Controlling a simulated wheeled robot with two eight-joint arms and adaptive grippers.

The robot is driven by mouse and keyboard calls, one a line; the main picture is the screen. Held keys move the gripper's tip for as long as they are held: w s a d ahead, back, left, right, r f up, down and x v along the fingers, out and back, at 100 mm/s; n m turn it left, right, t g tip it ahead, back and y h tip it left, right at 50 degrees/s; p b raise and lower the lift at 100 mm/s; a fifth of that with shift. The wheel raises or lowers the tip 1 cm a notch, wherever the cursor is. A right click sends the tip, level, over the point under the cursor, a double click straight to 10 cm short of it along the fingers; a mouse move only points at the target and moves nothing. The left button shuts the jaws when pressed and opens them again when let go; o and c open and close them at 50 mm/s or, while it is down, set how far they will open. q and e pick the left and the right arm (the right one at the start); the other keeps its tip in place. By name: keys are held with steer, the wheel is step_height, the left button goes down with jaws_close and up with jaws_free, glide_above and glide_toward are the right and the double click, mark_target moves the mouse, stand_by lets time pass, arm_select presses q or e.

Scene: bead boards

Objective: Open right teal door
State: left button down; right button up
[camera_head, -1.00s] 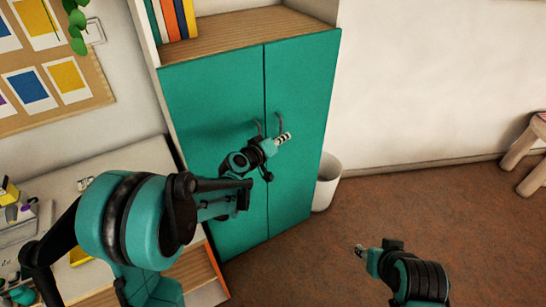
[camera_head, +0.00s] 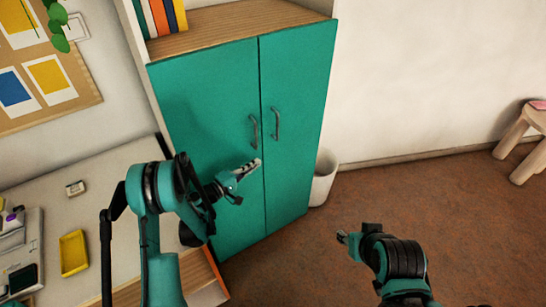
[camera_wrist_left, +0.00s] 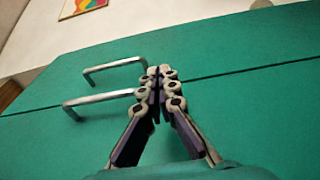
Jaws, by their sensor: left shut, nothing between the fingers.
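The right teal door (camera_head: 299,105) is closed and flush with the left teal door (camera_head: 207,125). Its grey bar handle (camera_head: 277,124) is beside the seam, next to the left door's handle (camera_head: 254,131). My left gripper (camera_head: 257,164) is shut and empty, below the handles in the head view and in front of the doors. In the left wrist view its fingertips (camera_wrist_left: 159,72) overlap the seam, near the ends of the right door's handle (camera_wrist_left: 113,65) and the left door's handle (camera_wrist_left: 97,99). My right gripper (camera_head: 343,237) hangs low over the floor, its fingers too small to read.
A white bin (camera_head: 323,180) stands close to the right side of the cabinet. A desk (camera_head: 105,190) with a yellow tray (camera_head: 74,253) is at the left. A wooden stool (camera_head: 523,140) is far right. Brown floor (camera_head: 440,210) is free between.

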arm_select(q)
steer(key=w+d+b, duration=0.4)
steer(key=w+d, duration=0.1)
steer(key=d, duration=0.5)
steer(key=shift+w, duration=0.15)
stand_by(1.5)
